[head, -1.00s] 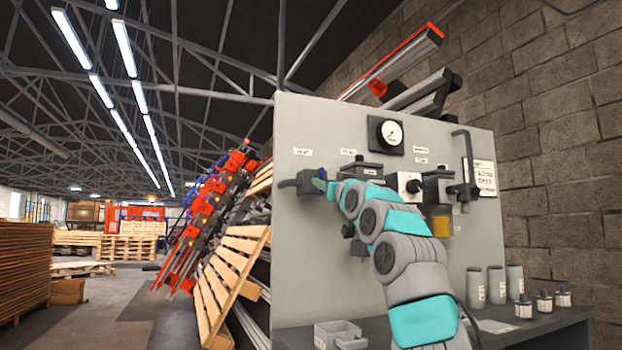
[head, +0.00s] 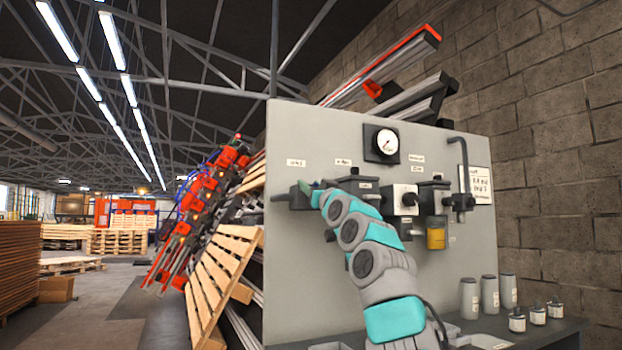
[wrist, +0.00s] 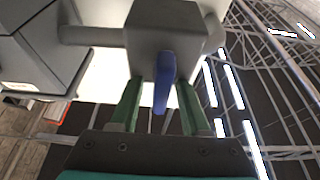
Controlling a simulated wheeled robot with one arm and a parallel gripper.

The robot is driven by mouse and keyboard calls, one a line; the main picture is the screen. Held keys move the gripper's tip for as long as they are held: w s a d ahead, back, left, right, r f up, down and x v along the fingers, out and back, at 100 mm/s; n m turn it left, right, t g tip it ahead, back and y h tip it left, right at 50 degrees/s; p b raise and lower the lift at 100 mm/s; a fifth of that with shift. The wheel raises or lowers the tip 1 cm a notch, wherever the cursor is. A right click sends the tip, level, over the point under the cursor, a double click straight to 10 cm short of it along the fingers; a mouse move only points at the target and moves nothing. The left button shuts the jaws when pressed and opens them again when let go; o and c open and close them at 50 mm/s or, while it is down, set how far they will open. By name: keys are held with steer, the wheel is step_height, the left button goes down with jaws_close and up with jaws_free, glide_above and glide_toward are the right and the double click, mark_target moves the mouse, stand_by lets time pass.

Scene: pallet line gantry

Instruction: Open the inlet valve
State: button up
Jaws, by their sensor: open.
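The inlet valve is a grey block with a pipe on each side and a blue lever (wrist: 163,80) in the wrist view. In the head view the grey valve body (head: 295,199) sits at the left end of the grey panel (head: 300,255), mostly behind my gripper. My gripper (wrist: 160,90) is open, with one green finger on each side of the blue lever. I see gaps between the lever and both fingers. In the head view my gripper (head: 311,190) is small and partly hidden by my arm.
A pressure gauge (head: 386,143) is above my arm. A regulator with a black knob (head: 407,198) and a yellow-bowled filter (head: 436,235) are to the right of my gripper. Grey canisters (head: 489,291) and small bottles stand on the shelf. A leaning pallet (head: 222,275) is left of the panel.

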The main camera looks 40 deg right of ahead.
steer(key=shift+w, duration=0.15)
jaws_close()
stand_by(0.4)
